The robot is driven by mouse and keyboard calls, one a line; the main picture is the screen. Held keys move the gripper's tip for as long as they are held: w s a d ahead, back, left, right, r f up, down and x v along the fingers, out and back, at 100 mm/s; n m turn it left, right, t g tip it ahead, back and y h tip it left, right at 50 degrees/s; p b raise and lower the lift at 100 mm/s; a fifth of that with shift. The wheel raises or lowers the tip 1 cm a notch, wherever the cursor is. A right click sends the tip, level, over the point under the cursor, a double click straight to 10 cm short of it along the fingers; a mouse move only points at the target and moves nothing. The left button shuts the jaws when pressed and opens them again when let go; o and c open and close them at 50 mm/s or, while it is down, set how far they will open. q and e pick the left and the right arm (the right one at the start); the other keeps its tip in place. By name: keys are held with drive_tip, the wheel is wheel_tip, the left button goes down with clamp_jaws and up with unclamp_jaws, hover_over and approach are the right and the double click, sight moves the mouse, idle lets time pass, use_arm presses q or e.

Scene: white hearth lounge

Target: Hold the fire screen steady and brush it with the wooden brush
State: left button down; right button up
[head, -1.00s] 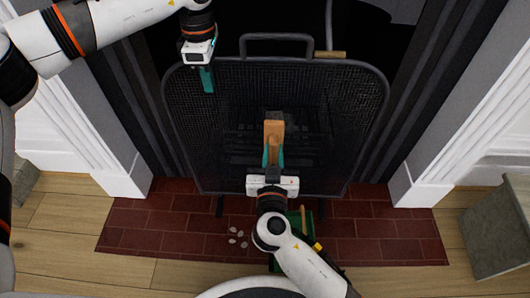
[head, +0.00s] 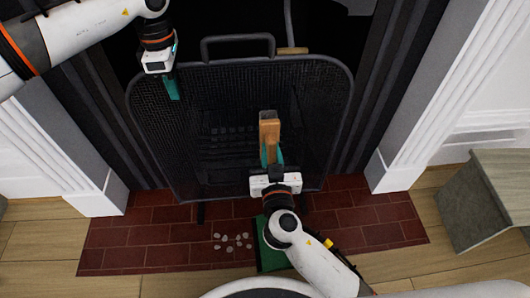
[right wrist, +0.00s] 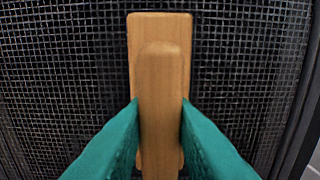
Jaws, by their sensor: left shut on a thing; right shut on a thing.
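The fire screen (head: 205,110) is a dark mesh panel with a rounded frame and a top handle, standing upright on the brick hearth. My left gripper (head: 172,88) is shut at the screen's upper left edge. My right gripper (head: 271,158) is shut on the wooden brush (head: 269,128) in front of the screen, right of its middle. In the right wrist view the brush (right wrist: 160,60) stands upright between the teal fingers (right wrist: 160,125), against the mesh or just in front of it. Its bristles are hidden.
Several small pale bits (head: 232,242) lie on the red brick hearth (head: 150,225). A green object (head: 268,252), perhaps a dustpan, lies partly under my right arm. White fireplace pillars flank the screen. A grey stone-like block (head: 490,200) stands at the right.

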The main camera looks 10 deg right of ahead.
drive_tip(key=shift+a+r, duration=0.25)
drive_tip(key=shift+r, duration=0.25)
drive_tip(key=shift+a+r, duration=0.2)
drive_tip(key=shift+r, duration=0.25)
drive_tip(key=a, duration=1)
drive_tip(key=shift+a+r, duration=0.15)
idle(1.0)
drive_tip(key=shift+s, duration=0.15)
drive_tip(key=s, duration=0.6)
